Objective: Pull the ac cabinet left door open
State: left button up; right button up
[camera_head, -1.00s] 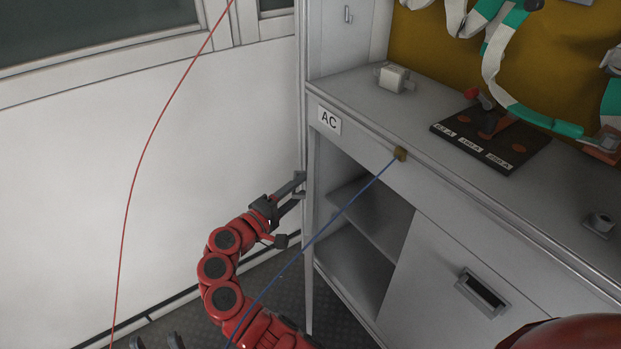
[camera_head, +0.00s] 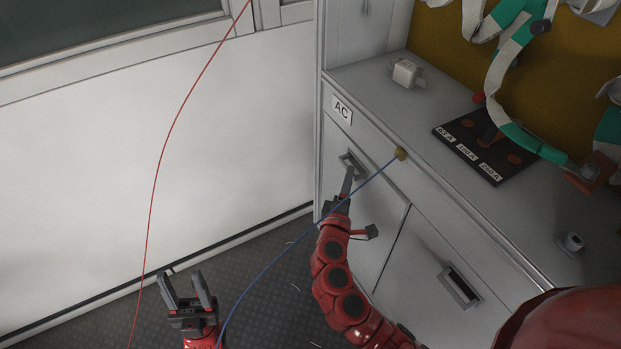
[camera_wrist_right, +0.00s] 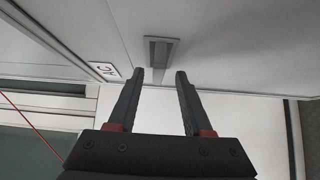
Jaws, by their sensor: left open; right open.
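The AC cabinet's left door (camera_head: 376,215) is shut, flush with the cabinet front below the AC label (camera_head: 342,109). Its framed handle (camera_head: 350,162) is near the door's upper left; it also shows in the right wrist view (camera_wrist_right: 161,50). My right gripper (camera_head: 347,180) is at this handle; the wrist view shows its fingers (camera_wrist_right: 161,76) open and empty, pointing at the handle, just below it in the picture. Whether they touch it I cannot tell. My left gripper (camera_head: 188,285) is open and empty, low over the floor, away from the cabinet.
The right door (camera_head: 430,265) with its own handle (camera_head: 459,287) is shut. A blue cable (camera_head: 300,240) runs from the cabinet front edge across my right wrist. A red cable (camera_head: 160,160) hangs at left. A fuse board (camera_head: 470,148) lies on the worktop. Floor at left is clear.

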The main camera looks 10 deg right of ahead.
jog(key=a+b+v, duration=0.1)
jog(key=b+v, duration=0.1)
jog(key=v, duration=1.3)
jog(key=w+a+f+n+y+p, duration=0.4)
jog(key=w+a+n+y+p, duration=0.1)
jog(key=a+y, duration=0.3)
jog(key=s+a+r+g+y+p, duration=0.2)
jog(key=a+y+p, duration=0.2)
jog(key=a+y, duration=0.35)
jog(key=s+d+r+m+t+y+p, duration=0.1)
jog(key=s+d+r+t+y+p, duration=0.1)
jog(key=r, duration=0.5)
jog(key=s+d+r+m+t+y+p, duration=0.2)
jog(key=d+r+t+y, duration=0.1)
jog(key=r, duration=0.5)
jog(key=s+d+r+m+t+y+p, duration=0.1)
jog(key=s+d+r+t+y+p, duration=0.1)
jog(key=r, duration=0.6)
jog(key=shift+s+d+r+m+t+y, duration=0.2)
jog(key=shift+s+d+m+t+y, duration=0.2)
jog(key=shift+s+d+t+y, duration=0.3)
jog(key=shift+w+d, duration=0.15)
